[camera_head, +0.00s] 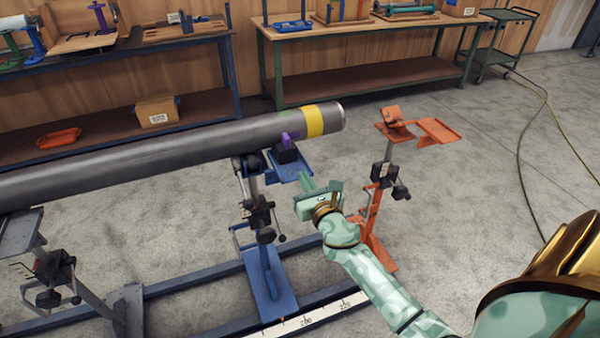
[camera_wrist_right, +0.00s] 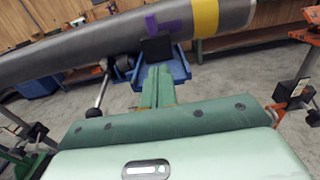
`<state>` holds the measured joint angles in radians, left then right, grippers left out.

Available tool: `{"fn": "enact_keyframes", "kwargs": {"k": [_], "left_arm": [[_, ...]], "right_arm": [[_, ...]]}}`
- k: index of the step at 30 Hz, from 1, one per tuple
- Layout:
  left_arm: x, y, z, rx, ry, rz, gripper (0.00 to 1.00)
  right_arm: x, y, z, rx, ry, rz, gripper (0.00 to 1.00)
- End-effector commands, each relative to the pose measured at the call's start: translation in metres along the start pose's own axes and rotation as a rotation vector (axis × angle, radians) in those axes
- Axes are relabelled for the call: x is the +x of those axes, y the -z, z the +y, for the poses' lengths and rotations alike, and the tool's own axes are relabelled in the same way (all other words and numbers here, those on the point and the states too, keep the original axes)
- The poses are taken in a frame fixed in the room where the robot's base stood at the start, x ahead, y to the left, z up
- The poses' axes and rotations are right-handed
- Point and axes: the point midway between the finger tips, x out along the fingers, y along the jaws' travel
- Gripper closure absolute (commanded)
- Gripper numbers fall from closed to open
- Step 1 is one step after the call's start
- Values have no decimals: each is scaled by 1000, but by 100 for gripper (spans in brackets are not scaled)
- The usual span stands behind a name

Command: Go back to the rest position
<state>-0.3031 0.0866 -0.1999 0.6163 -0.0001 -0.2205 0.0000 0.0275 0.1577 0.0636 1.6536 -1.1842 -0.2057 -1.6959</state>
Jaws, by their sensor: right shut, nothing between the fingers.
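My right gripper (camera_head: 306,183) is shut and empty. It is held in front of the blue stand, just below and to the right of the purple piece. In the right wrist view its green fingers (camera_wrist_right: 157,88) are together and point toward the blue tray (camera_wrist_right: 170,68). A long grey pipe (camera_head: 150,155) with a yellow band (camera_head: 314,121) near its end rests on the stands. A small purple piece (camera_head: 290,139) sits against the pipe above a black block (camera_head: 287,153) on the blue tray. My left gripper is not in view.
The blue stand (camera_head: 268,285) rises from a floor rail beside a ruler strip (camera_head: 318,315). An orange stand (camera_head: 378,215) with a small tray stands right of my gripper. Workbenches (camera_head: 370,35) line the wall. A cable (camera_head: 535,140) crosses the otherwise clear floor at right.

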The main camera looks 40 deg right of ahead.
Motion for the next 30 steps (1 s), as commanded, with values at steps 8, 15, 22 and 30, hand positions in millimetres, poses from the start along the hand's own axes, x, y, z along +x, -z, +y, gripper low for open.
{"fn": "enact_keyframes", "kwargs": {"k": [8,15,22,30], "left_arm": [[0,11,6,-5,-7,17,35],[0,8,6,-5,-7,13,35],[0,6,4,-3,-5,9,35],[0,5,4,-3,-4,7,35]], "right_arm": [[-47,1,0,0,0,2,100],[-59,0,0,0,1,0,100],[-59,0,0,122,0,1,100],[-108,181,4,1228,255,392,100]]}}
